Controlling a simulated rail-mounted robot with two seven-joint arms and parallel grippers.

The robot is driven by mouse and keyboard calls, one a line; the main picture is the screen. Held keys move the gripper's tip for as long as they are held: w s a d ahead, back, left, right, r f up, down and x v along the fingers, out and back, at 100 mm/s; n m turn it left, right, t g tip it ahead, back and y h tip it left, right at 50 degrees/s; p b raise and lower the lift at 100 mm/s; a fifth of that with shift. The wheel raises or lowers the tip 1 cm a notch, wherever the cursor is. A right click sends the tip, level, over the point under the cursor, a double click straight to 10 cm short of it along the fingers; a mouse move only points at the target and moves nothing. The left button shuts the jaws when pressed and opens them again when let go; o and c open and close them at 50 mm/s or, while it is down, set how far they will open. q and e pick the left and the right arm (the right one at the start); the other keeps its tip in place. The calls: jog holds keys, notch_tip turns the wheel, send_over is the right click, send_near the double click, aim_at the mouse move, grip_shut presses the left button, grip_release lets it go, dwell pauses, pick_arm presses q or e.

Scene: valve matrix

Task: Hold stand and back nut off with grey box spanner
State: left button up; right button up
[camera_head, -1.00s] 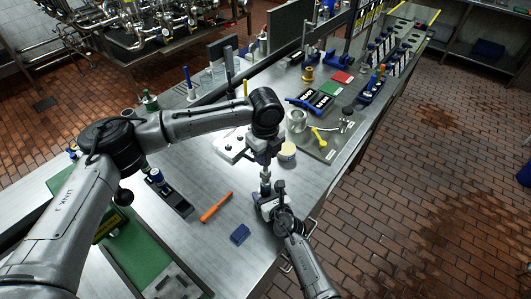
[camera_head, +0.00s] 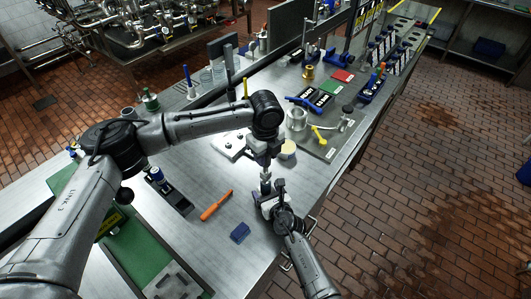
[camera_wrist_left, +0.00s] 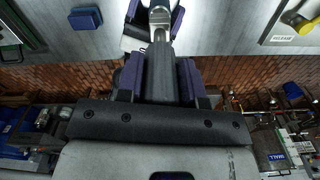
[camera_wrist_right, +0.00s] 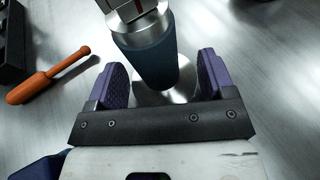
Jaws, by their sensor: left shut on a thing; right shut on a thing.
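My left gripper (camera_head: 265,168) points down above the bench, shut on the grey box spanner (camera_head: 265,186). In the left wrist view the spanner's grey shank (camera_wrist_left: 160,28) stands out from between the purple fingers. My right gripper (camera_head: 269,206) is low over the bench, directly below the left one.
An orange-handled tool (camera_head: 216,205) and a blue block (camera_head: 239,233) lie left of the grippers. A grey mat (camera_head: 324,148) holds a yellow valve handle. The bench edge is close on the right.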

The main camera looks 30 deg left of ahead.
pick_arm(q)
jog(key=shift+f, duration=0.4)
pick_arm(e)
jog(key=shift+f, duration=0.1)
dwell(0.3)
pick_arm(q)
jog(key=shift+n, duration=1.7)
jog(key=shift+n, duration=1.7)
jog(key=n, duration=0.3)
jog(key=shift+n, duration=0.3)
